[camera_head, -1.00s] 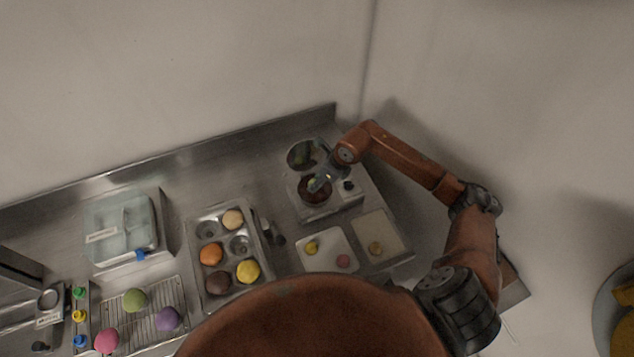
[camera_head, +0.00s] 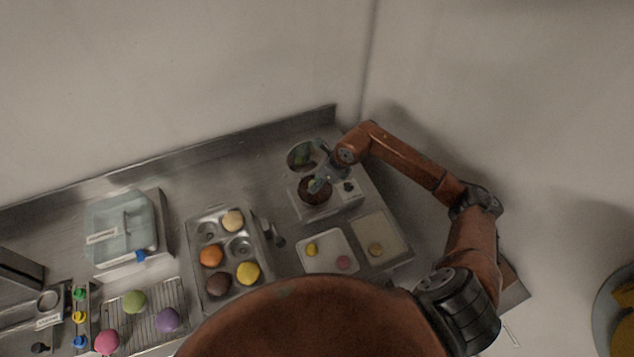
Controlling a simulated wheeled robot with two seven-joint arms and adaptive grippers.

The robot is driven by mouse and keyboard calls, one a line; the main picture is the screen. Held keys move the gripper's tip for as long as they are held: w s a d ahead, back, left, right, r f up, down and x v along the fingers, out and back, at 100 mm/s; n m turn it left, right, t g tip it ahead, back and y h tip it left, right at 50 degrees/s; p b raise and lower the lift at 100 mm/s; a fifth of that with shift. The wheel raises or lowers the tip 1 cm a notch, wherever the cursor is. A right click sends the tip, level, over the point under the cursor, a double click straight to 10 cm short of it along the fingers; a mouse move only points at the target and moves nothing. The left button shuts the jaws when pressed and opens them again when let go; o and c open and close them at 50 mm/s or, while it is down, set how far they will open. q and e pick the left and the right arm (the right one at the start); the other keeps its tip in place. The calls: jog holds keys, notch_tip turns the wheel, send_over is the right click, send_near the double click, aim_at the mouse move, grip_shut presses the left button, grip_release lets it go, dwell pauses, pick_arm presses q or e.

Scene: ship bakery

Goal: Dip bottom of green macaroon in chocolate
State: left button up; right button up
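My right gripper (camera_head: 321,181) reaches down from the right over a round pot of dark chocolate (camera_head: 314,198). A small yellow-green piece, which looks like the green macaroon (camera_head: 313,184), shows at the fingertips over the pot. It is mostly hidden by the fingers, which look shut on it. Whether its bottom touches the chocolate is too small to tell. My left gripper is not in view.
A white plate (camera_head: 326,262) holds small yellow and pink macaroons, beside a tan tray (camera_head: 392,232) with one macaroon. A wire rack (camera_head: 150,320) and a clear lidded box (camera_head: 122,222) stand at left.

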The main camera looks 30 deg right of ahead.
jog(key=shift+r+p, duration=1.05)
jog(key=shift+r, duration=1.8)
jog(key=shift+a, duration=0.1)
